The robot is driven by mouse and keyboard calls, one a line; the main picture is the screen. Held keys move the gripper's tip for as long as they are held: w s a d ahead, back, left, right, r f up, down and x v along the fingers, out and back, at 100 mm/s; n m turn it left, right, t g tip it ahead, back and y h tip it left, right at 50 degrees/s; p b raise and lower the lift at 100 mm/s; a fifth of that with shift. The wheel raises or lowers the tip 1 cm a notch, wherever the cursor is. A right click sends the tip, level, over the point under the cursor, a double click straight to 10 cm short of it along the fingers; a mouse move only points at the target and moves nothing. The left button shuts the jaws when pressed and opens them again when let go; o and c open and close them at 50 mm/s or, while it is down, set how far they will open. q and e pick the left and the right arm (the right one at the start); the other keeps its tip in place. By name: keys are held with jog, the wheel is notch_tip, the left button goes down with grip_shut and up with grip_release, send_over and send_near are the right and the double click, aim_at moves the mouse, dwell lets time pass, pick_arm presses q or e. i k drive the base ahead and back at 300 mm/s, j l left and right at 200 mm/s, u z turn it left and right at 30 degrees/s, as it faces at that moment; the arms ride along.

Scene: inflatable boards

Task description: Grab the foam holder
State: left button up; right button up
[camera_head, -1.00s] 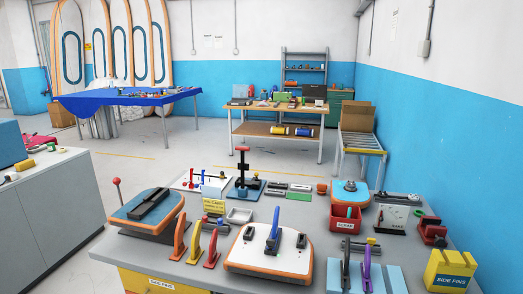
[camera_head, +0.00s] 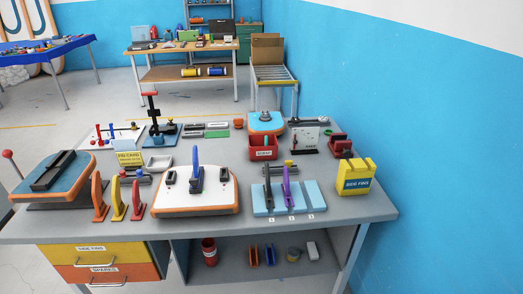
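A light blue block (camera_head: 311,196), which looks like the foam holder, lies on the grey workbench (camera_head: 350,209) right of centre. It has several numbered sections along its front edge. A black fin (camera_head: 268,189) stands upright in its left section and a purple fin (camera_head: 287,188) in its middle one. The right section looks empty. Neither of my grippers shows in the head view.
A yellow SIDE FINS box (camera_head: 355,178) stands right of the block, near the bench's right edge. A white board with a blue fin (camera_head: 196,172) lies to its left. A red bin (camera_head: 263,150) stands behind. Drawers and an open shelf are below the benchtop.

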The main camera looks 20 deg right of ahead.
aim_at(355, 178)
jog(key=z, duration=1.35)
jog(key=i+j+z, duration=0.55)
jog(key=l, duration=0.1)
